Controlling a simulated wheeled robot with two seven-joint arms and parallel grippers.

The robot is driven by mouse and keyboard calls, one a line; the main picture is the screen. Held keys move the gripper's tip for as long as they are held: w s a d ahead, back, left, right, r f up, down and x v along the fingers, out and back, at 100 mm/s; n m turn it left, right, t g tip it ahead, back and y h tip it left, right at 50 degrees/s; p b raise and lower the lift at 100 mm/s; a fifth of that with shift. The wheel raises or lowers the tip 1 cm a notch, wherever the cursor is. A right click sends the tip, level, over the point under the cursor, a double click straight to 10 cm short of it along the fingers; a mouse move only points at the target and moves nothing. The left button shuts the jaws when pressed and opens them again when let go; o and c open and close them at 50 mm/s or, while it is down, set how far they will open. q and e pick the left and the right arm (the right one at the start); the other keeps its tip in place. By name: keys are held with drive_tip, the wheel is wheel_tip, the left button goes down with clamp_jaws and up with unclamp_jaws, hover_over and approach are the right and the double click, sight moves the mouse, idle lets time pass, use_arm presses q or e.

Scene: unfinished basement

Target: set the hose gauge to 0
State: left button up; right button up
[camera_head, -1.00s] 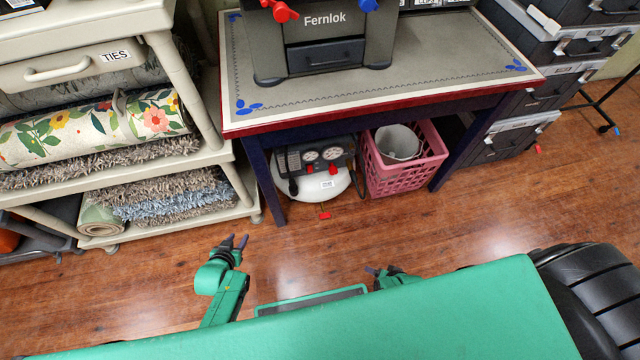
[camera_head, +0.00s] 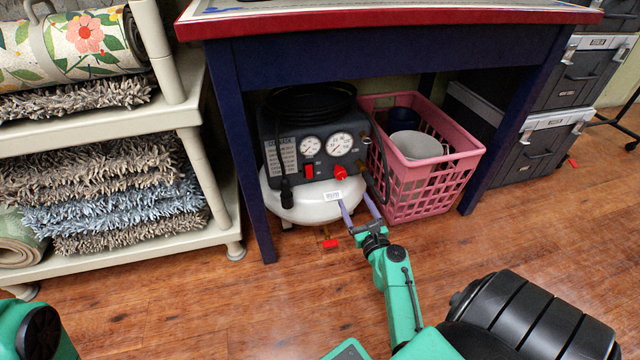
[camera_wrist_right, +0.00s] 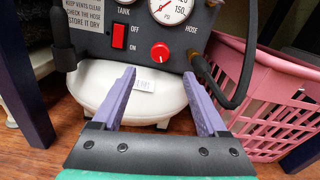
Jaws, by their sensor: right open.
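The compressor has a white tank (camera_head: 302,202) and a dark panel (camera_head: 283,140) under the table. The hose gauge (camera_head: 341,144) is the right one of two round white dials; its lower part shows in the wrist view (camera_wrist_right: 173,9), beside the word HOSE. I cannot read its needle surely. A red round knob (camera_head: 341,173) sits below it, and also shows in the wrist view (camera_wrist_right: 160,52). My right gripper (camera_head: 356,202) is open and empty, its two purple fingers pointing at the compressor, below and in front of the knob. My left gripper is out of view.
A red power switch (camera_wrist_right: 118,37) is left of the knob. A black hose (camera_head: 377,150) runs down the panel's right side. A pink basket (camera_head: 433,185) stands close on the right. Blue table legs (camera_head: 241,165) flank the space. A red drain valve (camera_head: 331,243) is low in front.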

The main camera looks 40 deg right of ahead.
sight(342, 176)
drive_tip(key=b+x, duration=0.1)
drive_tip(key=x, duration=1.1)
drive_tip(key=shift+w+d, duration=0.1)
drive_tip(key=shift+w, duration=0.05)
drive_tip(key=shift+w+d+b, duration=0.2)
drive_tip(key=shift+w+b, duration=0.1)
drive_tip(key=shift+w, duration=0.2)
clamp_jaws()
